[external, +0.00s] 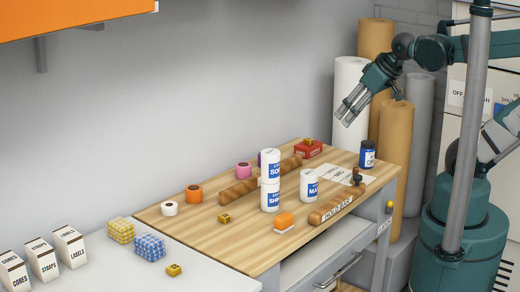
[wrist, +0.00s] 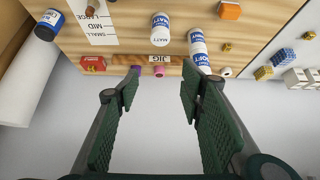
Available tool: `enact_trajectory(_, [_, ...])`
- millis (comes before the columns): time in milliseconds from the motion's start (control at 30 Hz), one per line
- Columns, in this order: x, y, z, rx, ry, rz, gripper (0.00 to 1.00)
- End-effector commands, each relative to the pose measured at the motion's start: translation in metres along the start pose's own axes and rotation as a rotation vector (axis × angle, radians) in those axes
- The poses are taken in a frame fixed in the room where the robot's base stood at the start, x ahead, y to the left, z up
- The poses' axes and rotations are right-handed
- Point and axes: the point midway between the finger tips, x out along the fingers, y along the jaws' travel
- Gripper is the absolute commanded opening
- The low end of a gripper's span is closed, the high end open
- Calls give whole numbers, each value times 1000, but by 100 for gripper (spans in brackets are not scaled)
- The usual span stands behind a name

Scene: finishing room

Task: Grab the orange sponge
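The orange sponge (external: 285,219), a small orange block with a white underside, lies near the front edge of the wooden table in the external view. In the wrist view the orange sponge (wrist: 230,11) shows at the top edge, right of centre. My gripper (external: 347,112) hangs in the air above the far right part of the table, well away from the sponge. In the wrist view my gripper (wrist: 158,88) has its fingers wide apart with nothing between them.
White cans (external: 270,182), stacked, and another white can (external: 309,186) stand close behind the sponge. A brown bar (external: 337,204) marked HOLD BAR lies to its right. A small yellow cube (external: 224,218) is to its left. Tall rolls (external: 350,90) stand behind the table.

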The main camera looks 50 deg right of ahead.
Motion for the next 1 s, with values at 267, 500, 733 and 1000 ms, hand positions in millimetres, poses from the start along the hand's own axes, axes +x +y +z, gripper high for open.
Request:
enact_trajectory(267, [0,0,0,-1,0,0,39])
enact_trajectory(500, [5,-5,-3,-40,-16,-8,39])
enact_trajectory(733, [20,-18,-9,-147,-60,-27,39])
enact_trajectory(1000, [43,-40,-14,-314,-127,-63,39])
